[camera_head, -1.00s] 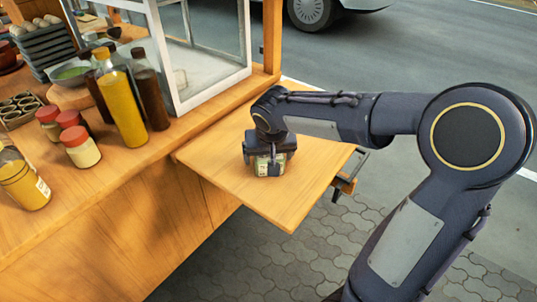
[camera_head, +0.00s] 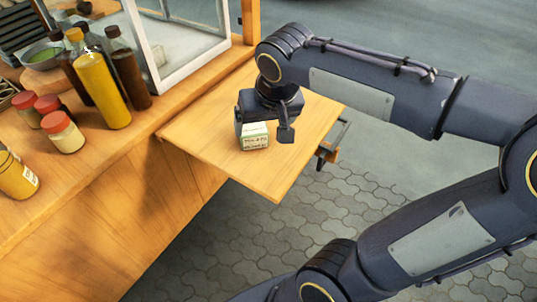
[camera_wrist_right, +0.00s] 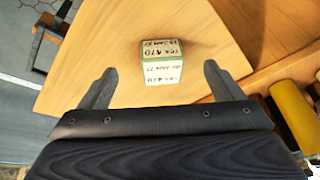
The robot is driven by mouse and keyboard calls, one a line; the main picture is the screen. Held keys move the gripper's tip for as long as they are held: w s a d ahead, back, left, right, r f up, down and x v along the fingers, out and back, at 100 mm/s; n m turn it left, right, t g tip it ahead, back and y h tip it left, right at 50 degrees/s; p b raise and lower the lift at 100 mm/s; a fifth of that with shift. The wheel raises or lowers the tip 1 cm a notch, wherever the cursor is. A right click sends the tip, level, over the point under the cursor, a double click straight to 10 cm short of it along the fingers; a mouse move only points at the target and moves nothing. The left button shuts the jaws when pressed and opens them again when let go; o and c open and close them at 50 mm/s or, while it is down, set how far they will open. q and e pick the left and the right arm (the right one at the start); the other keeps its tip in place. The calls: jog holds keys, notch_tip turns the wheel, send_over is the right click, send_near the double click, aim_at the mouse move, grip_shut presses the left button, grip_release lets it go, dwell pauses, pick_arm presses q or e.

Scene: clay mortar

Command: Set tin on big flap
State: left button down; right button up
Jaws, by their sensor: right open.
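The tin (camera_head: 255,136) is a small box-shaped thing with a pale green and white label with dark writing. It stands on the big wooden flap (camera_head: 205,148) that sticks out from the cart's side. In the right wrist view the tin (camera_wrist_right: 163,62) sits on the flap (camera_wrist_right: 120,40) ahead of the fingertips, between their lines and apart from both. My right gripper (camera_head: 264,130) is open and empty, above and behind the tin in the head view. The right wrist view shows both fingers (camera_wrist_right: 160,82) spread wide. My left gripper is not in view.
Bottles with yellow (camera_head: 98,80) and dark sauce and red-lidded jars (camera_head: 63,132) stand on the counter left of the flap. A glass case (camera_head: 185,40) stands behind. A bracket (camera_head: 332,145) shows at the flap's right edge. The flap around the tin is clear.

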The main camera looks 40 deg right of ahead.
jog(key=s+f, duration=0.1)
jog(key=s, duration=0.1)
jog(key=s+a+f+y, duration=0.1)
jog(key=s, duration=0.2)
jog(key=s+a+f+n+y, duration=0.1)
jog(key=s, duration=0.2)
jog(key=shift+s+f, duration=0.2)
jog(key=shift+f, duration=0.1)
jog(key=s+a+f+n+t+y, duration=0.1)
jog(key=s+a+f+y, duration=0.1)
jog(key=s, duration=0.3)
jog(key=shift+a+f, duration=0.75)
jog(key=shift+a, duration=0.05)
